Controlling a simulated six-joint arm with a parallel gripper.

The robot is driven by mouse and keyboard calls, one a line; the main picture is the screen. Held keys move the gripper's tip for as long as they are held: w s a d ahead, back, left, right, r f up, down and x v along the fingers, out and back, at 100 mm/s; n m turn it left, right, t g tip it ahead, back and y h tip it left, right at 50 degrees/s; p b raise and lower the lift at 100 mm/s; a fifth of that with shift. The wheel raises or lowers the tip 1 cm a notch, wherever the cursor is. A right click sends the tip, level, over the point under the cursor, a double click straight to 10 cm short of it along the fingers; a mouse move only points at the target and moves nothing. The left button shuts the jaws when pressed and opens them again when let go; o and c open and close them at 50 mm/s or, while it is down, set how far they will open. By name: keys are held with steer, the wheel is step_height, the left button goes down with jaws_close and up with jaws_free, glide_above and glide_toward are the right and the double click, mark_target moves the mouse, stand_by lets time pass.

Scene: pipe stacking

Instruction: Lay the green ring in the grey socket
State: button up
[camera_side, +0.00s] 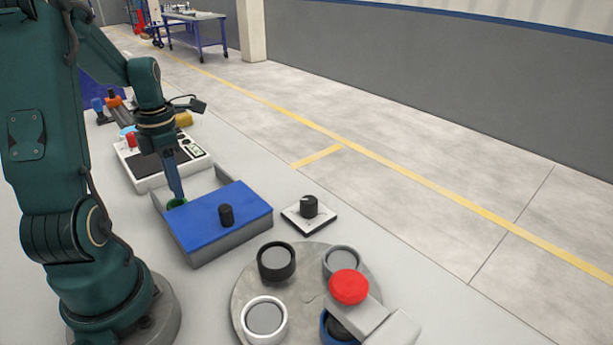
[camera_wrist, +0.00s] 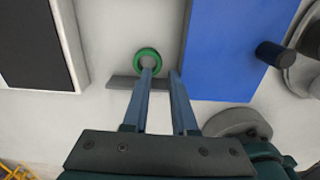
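The green ring (camera_wrist: 147,50) lies in the uncovered end of a grey box (camera_side: 207,250). In the side view only a bit of the green ring (camera_side: 178,202) shows at my fingertips. My gripper (camera_wrist: 161,71) reaches down into the box, its two fingers apart. The left fingertip overlaps the ring's near edge in the wrist view; the right fingertip is to the ring's right. I cannot tell whether they touch it. The grey socket (camera_side: 343,250) is on the round plate (camera_side: 303,302) at the right back, partly hidden by a red knob.
A blue lid (camera_side: 245,202) with a black knob (camera_side: 226,215) covers the rest of the box. The plate also bears black (camera_side: 276,277), white (camera_side: 250,327) and blue (camera_side: 328,330) sockets. The red button (camera_side: 349,286) overhangs it. A black dial (camera_side: 309,207) stands right of the box.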

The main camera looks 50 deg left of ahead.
mark_target(178, 203)
steer(key=shift+s+a+f, duration=0.1)
steer(key=shift+s+f, duration=0.1)
steer(key=shift+f, duration=2.4)
jaws_close()
